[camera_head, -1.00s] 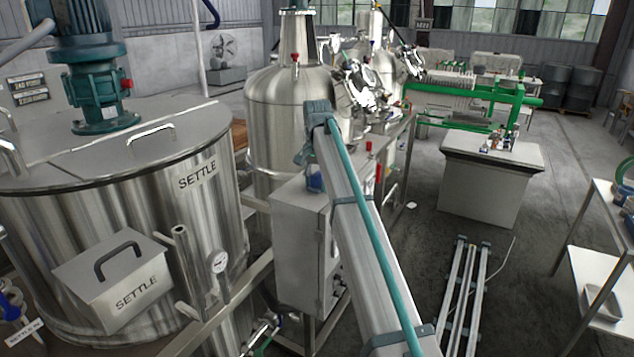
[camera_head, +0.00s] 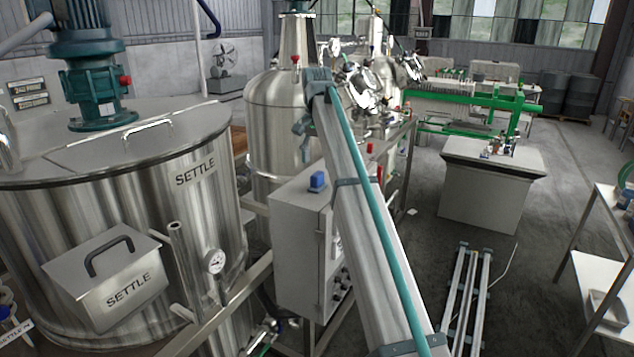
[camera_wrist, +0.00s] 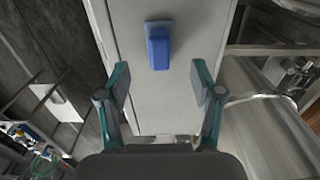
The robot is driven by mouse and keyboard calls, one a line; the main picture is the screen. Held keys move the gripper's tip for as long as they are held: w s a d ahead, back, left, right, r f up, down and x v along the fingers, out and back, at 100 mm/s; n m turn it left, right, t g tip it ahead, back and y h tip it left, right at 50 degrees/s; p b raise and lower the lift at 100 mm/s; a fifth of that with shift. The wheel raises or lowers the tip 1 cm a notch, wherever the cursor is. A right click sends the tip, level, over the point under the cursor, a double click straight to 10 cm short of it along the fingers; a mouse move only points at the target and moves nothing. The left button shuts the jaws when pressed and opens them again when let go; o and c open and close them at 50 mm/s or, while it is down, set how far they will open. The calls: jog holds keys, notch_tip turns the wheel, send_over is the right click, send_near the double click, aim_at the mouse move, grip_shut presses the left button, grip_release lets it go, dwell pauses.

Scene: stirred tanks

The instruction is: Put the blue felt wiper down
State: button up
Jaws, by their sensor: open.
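The blue felt wiper (camera_head: 317,181) stands on the top of the grey control cabinet (camera_head: 296,204), near its right side in the head view. In the wrist view the blue wiper (camera_wrist: 158,48) rests on the pale cabinet top (camera_wrist: 180,105), just beyond my fingertips. My gripper (camera_wrist: 161,80) is open and empty, with its two teal fingers spread to either side and apart from the wiper.
A large steel SETTLE tank (camera_head: 120,205) stands on the left, with a gauge (camera_head: 214,261) on its pipe. Another steel vessel (camera_head: 277,115) rises behind the cabinet. A grey bench (camera_head: 490,185) and open floor lie to the right.

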aim_at(317, 173)
jog(key=shift+r+p, duration=1.65)
jog(key=shift+r, duration=0.65)
